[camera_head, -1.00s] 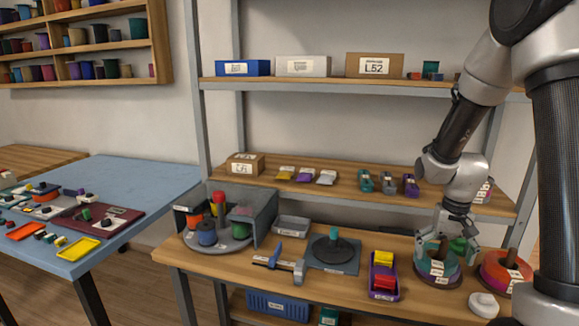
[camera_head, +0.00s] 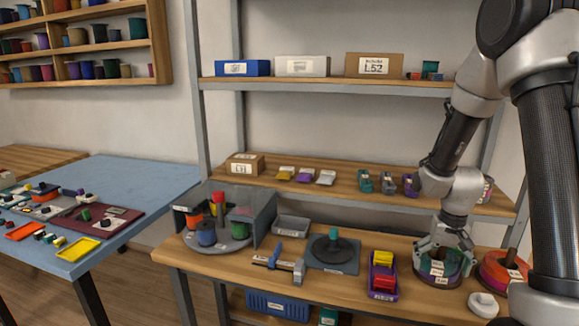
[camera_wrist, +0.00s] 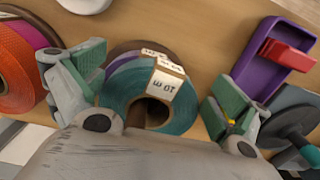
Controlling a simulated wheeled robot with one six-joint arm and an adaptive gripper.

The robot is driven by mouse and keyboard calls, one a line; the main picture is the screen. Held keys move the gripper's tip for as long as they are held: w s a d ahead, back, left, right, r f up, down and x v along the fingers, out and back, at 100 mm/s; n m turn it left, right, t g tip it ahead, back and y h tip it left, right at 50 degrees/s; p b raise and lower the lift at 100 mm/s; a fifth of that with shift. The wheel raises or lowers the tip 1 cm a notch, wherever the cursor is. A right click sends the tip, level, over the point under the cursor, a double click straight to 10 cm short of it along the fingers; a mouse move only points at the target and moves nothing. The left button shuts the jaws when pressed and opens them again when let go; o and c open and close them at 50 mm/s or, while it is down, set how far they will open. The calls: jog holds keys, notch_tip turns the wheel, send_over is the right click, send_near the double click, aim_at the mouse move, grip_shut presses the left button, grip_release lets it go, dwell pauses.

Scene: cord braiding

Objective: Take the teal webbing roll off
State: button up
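The teal webbing roll (camera_wrist: 182,108), with a white label, is the top roll of a stack around a brown post in the wrist view. A purple roll (camera_wrist: 122,68) shows beneath it. The teal roll also shows on the right of the bench in the head view (camera_head: 437,266), partly covered by my gripper (camera_head: 446,252). My gripper (camera_wrist: 152,98) is open, pointing down, with one finger on each side of the teal roll. The fingers are close to its rim; I cannot tell whether they touch it.
A second stack, orange (camera_head: 502,270) and magenta, stands close on the right. A white round object (camera_head: 483,304) lies in front. A purple tray (camera_head: 383,281) with yellow and red pieces and a dark plate with a disc (camera_head: 333,247) are left. Shelves rise behind.

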jog(key=c, duration=0.8)
jog(key=shift+c, duration=0.2)
jog(key=shift+r, duration=0.55)
jog(key=shift+s+d, duration=0.5)
jog(key=shift+d, duration=0.05)
dwell(0.3)
jog(key=shift+r, duration=0.15)
notch_tip(320, 180, up, 9)
dwell(1.6)
